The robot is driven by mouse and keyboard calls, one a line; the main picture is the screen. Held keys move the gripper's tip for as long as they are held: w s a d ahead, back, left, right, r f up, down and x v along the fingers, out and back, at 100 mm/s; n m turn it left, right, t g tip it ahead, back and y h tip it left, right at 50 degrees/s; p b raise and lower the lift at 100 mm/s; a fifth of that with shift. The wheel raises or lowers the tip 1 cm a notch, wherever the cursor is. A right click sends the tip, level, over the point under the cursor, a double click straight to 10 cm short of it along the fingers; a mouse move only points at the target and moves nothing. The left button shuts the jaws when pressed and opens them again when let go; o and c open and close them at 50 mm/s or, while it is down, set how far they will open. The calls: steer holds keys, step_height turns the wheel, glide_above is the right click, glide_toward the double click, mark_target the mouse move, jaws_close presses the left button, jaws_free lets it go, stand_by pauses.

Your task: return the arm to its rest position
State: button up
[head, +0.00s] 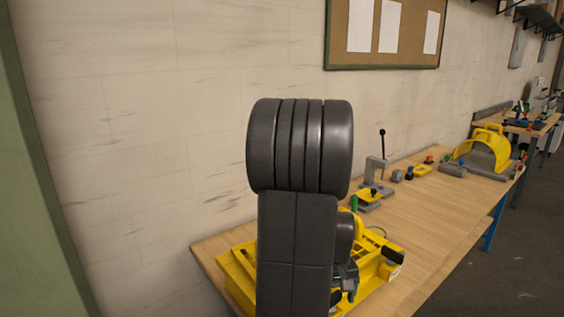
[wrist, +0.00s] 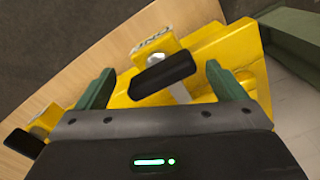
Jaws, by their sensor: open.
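My gripper (wrist: 160,88) is open in the wrist view, with its two green fingers spread apart. A yellow fixture (wrist: 215,60) lies beyond the fingers, and a black handle on a pale stem (wrist: 165,76) shows between them, with no finger visibly closed on it. In the head view the same yellow fixture (head: 378,272) sits on the near end of the workbench. My dark arm stands in front of it and hides much of it. My gripper is mostly hidden behind the arm in the head view.
The wooden workbench (head: 440,205) runs away along the wall. A grey lever press (head: 377,170), small parts and a yellow guarded machine (head: 482,152) stand farther along it. A cork board (head: 384,60) hangs above. Open floor (head: 515,260) lies to the right.

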steer(key=m+p, duration=0.1)
steer(key=m, duration=0.5)
steer(key=m+p, duration=0.1)
steer(key=m, duration=0.5)
steer(key=shift+m, duration=0.3)
stand_by(0.4)
